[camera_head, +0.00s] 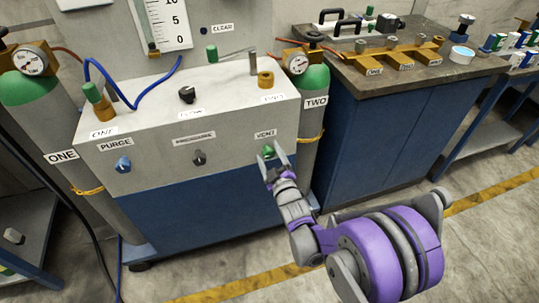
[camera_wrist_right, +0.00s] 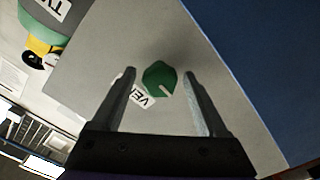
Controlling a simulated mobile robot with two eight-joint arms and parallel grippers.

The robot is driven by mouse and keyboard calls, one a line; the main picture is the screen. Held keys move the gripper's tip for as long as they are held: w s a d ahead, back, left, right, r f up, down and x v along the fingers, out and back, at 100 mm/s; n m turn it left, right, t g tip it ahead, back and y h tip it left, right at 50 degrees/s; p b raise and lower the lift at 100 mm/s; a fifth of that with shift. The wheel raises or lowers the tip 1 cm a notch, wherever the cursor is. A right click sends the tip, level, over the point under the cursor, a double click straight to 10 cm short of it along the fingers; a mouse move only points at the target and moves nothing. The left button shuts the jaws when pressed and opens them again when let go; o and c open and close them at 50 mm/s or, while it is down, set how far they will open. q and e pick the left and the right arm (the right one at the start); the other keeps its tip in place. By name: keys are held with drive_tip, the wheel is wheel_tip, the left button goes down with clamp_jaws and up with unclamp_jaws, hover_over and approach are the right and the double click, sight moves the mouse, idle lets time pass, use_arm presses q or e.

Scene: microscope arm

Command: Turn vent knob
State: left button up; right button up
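The green vent knob (camera_head: 268,151) is on the front of the grey panel box, just below the VENT label (camera_head: 265,134). It also shows in the right wrist view (camera_wrist_right: 160,77), with a pale pointer line. My right gripper (camera_head: 273,158) is at the knob. In the wrist view its two fingers (camera_wrist_right: 160,78) are apart, one on each side of the knob, with a visible gap on both sides. Whether the tips reach past the knob's face cannot be told. My left gripper is not in view.
The panel (camera_head: 225,163) also carries a blue PURGE knob (camera_head: 123,164) and a dark middle knob (camera_head: 199,157). Green-topped gas cylinders stand left (camera_head: 30,95) and right (camera_head: 311,88) of it. A blue cabinet (camera_head: 385,130) is at right. The floor in front is clear.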

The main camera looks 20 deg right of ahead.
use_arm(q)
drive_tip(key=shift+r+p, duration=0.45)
use_arm(e)
drive_tip(key=s, duration=1)
drive_tip(key=shift+s+d, duration=0.2)
drive_tip(key=shift+s, duration=0.2)
drive_tip(key=s+f+m+g, duration=0.3)
drive_tip(key=s+m+g, duration=0.85)
drive_tip(key=s, duration=1.45)
use_arm(q)
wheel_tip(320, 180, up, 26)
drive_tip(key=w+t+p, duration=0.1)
drive_tip(key=p, duration=2.1)
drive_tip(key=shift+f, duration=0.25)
use_arm(e)
wheel_tip(320, 180, up, 25)
drive_tip(key=w+n+g, duration=0.1)
drive_tip(key=n, duration=0.2)
drive_tip(key=shift+w+f+h, duration=0.15)
drive_tip(key=shift+w+h, duration=0.05)
drive_tip(key=shift+h, duration=0.1)
